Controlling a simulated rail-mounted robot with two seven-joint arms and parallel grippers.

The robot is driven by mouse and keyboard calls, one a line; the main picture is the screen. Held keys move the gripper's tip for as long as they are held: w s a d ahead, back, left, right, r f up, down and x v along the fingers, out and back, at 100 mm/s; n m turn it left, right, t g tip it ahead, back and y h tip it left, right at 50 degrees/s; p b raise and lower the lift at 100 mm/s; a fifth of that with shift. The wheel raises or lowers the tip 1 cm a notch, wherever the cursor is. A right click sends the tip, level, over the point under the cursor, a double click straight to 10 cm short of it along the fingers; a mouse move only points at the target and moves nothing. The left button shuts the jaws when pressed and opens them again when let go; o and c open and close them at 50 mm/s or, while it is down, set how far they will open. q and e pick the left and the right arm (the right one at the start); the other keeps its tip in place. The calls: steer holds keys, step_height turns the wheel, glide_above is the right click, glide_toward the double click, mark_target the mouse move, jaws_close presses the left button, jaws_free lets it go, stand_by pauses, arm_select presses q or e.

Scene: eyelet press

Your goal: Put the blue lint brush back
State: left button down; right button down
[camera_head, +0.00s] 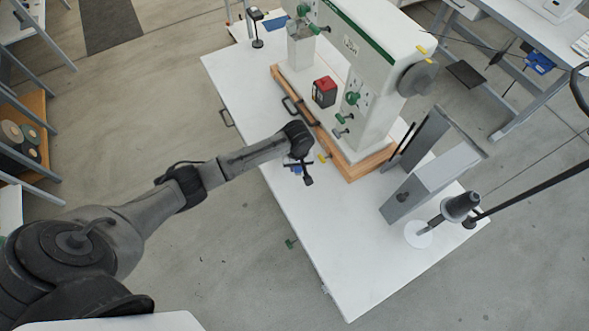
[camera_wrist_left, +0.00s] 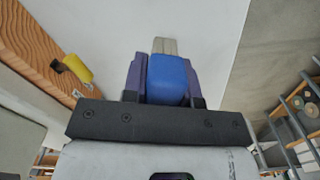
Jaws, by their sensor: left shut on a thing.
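My left gripper (camera_head: 299,168) is over the white worktable (camera_head: 345,240), in front of the wooden base of the eyelet press. It is shut on the blue lint brush (camera_wrist_left: 167,80). In the left wrist view the blue body sits between the two purple fingers (camera_wrist_left: 163,78), with a pale ribbed part sticking out beyond them. In the head view only a small bit of blue shows at the gripper. Whether the brush touches the table cannot be told. My right gripper is not in view.
The green-and-white press (camera_head: 375,45) stands on a wooden base (camera_head: 366,168), with a yellow part (camera_wrist_left: 77,68) at its edge. A red-and-black box (camera_head: 324,91) is on the press. A grey stand (camera_head: 435,177) and a thread cone (camera_head: 459,207) are at right. The table's front is clear.

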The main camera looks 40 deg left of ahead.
arm_select(q)
steer(key=shift+a+f, duration=0.4)
steer(key=shift+a, duration=0.25)
steer(key=shift+f+b, duration=0.55)
steer(key=shift+f, duration=1.4)
